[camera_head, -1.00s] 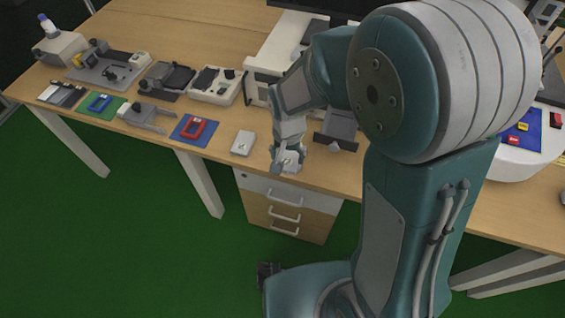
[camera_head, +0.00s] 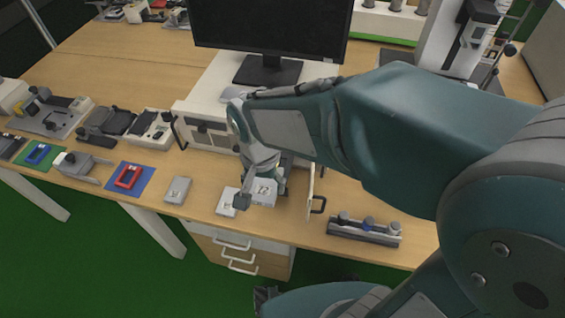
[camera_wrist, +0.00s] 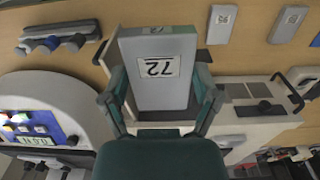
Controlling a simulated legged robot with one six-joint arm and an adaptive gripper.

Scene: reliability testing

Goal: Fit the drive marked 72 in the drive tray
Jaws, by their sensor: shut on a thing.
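My gripper (camera_head: 262,182) is shut on the grey drive marked 72 (camera_head: 263,193), above the desk's front part. In the wrist view the same drive (camera_wrist: 157,70) sits between both fingers (camera_wrist: 160,95), its label upside down. The white unit (camera_head: 203,112) stands behind, with a front door (camera_head: 310,190) swung out to the right of the drive. A dark part (camera_head: 293,170), perhaps the drive tray, shows just behind the drive; my gripper and the drive hide most of it. Whether the drive touches it I cannot tell.
Two other labelled drives, one nearer (camera_head: 227,203) and one farther left (camera_head: 177,190), lie flat on the desk (camera_head: 210,175). A rack with knobs (camera_head: 364,231) lies right of the door. A monitor (camera_head: 270,25) stands behind. My arm covers the right side.

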